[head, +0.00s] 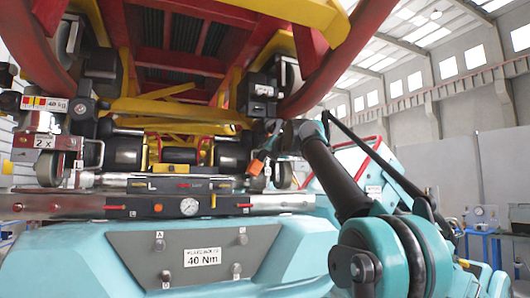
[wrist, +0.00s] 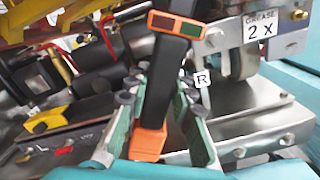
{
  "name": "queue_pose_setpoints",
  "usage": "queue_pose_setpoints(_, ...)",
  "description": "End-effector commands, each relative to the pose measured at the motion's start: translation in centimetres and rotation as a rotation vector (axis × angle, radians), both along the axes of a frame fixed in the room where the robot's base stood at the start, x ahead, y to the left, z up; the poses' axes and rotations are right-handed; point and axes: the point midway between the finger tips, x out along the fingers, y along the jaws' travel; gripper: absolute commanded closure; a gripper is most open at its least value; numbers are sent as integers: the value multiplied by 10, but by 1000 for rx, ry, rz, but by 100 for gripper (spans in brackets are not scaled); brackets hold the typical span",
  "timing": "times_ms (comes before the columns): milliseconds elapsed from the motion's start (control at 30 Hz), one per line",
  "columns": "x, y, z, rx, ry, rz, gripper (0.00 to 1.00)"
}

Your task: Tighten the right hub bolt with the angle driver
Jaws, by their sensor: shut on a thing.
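My gripper (wrist: 162,98) is shut on the angle driver (wrist: 166,75), with one teal finger on each side of its black body. In the wrist view the driver has an orange end (wrist: 148,143) low and a block with red and green faces at the top. In the head view my gripper (head: 282,141) is at the right side of the train's underside, and the driver's orange part (head: 257,166) shows just left of the right wheel (head: 284,174). An R tag (wrist: 202,79) is right of the driver in the wrist view. I cannot make out the right hub bolt or whether the driver touches it.
A metal bar with a gauge (head: 189,206) crosses below the wheels. Below it, a grey panel (head: 130,252) with several lettered knobs carries a "40 Nm" sign (head: 202,257). A "GREASE 2 X" sign (wrist: 260,27) hangs close by at upper right. Red and yellow beams crowd overhead.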

Motion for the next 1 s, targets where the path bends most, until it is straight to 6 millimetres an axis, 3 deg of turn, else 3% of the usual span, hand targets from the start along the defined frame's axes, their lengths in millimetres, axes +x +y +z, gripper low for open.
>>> queue_pose_setpoints(1000, 8, 3, 0, 0, 0, 1, 100)
